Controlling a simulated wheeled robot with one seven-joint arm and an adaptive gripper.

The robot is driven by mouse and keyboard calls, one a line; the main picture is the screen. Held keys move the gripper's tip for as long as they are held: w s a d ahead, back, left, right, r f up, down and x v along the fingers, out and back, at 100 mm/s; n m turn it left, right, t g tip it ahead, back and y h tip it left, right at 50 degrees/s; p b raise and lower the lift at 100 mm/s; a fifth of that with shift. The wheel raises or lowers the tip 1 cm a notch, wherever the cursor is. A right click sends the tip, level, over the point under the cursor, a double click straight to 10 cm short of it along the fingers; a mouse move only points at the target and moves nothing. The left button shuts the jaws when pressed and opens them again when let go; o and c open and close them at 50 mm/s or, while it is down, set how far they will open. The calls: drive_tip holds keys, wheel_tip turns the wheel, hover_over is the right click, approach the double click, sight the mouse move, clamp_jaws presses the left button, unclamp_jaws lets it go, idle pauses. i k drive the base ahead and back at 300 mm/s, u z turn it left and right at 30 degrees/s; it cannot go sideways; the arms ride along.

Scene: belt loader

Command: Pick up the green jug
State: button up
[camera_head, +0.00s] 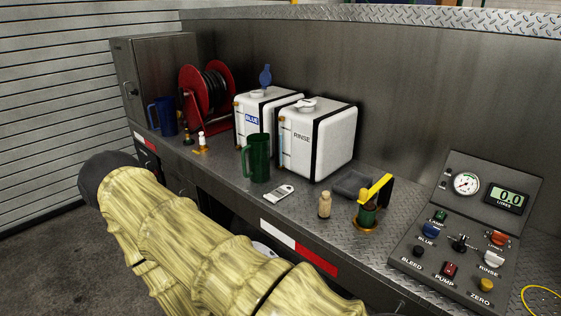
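The green jug (259,158) stands upright on the metal bench, in front of the white tank marked BLUE. Its handle is on its left side in the picture. My arm, in a pale yellow sleeve, crosses the lower left, in front of the bench and apart from the jug. My gripper is not visible in this view, so I cannot see its fingers. Nothing covers the jug.
A blue jug (164,116) and red hose reel (207,98) stand left. The RINSE tank (335,141) is right behind the jug. A grey-white tag (279,193), small bottle (324,205), yellow-handled valve (369,205) and control panel (462,237) lie rightward.

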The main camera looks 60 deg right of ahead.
sight(258, 146)
drive_tip(key=k, duration=0.1)
drive_tip(key=z, duration=1)
